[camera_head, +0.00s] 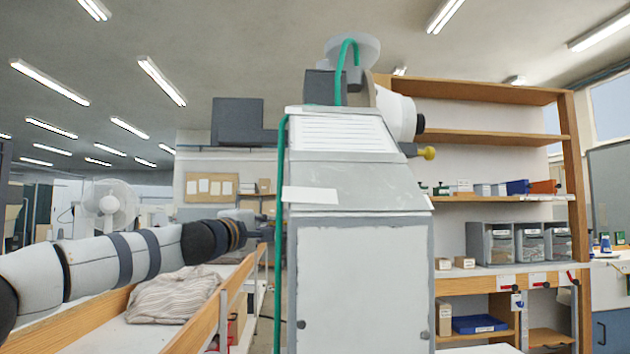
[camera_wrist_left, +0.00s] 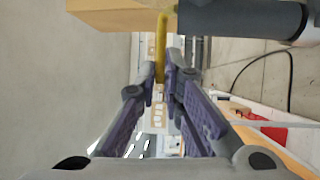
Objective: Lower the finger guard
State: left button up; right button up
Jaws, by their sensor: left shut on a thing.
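The eyelet press, a tall grey machine (camera_head: 362,270), stands in the middle of the head view. My left arm comes in from the left, and its wrist reaches the left side of the press. The left fingertips are hidden behind the press there. In the left wrist view, my left gripper (camera_wrist_left: 167,80) is shut on a thin upright yellow bar (camera_wrist_left: 161,45), which appears to be the finger guard. The rest of the guard is not clear. My right gripper is in neither view.
A wooden-sided bench with a grey cloth (camera_head: 173,296) lies below my left arm. A green hose (camera_head: 280,215) runs down the press's left edge. Wooden shelves (camera_head: 490,199) with bins stand at right. In the left wrist view a dark cylinder (camera_wrist_left: 245,20) is close by the bar.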

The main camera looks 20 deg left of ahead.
pick_arm(q)
jog(key=o, duration=0.7)
jog(key=shift+o, duration=0.2)
jog(key=s+a, duration=0.1)
jog(key=s, duration=0.5)
jog(key=shift+f, duration=0.15)
jog(key=shift+s, duration=0.15)
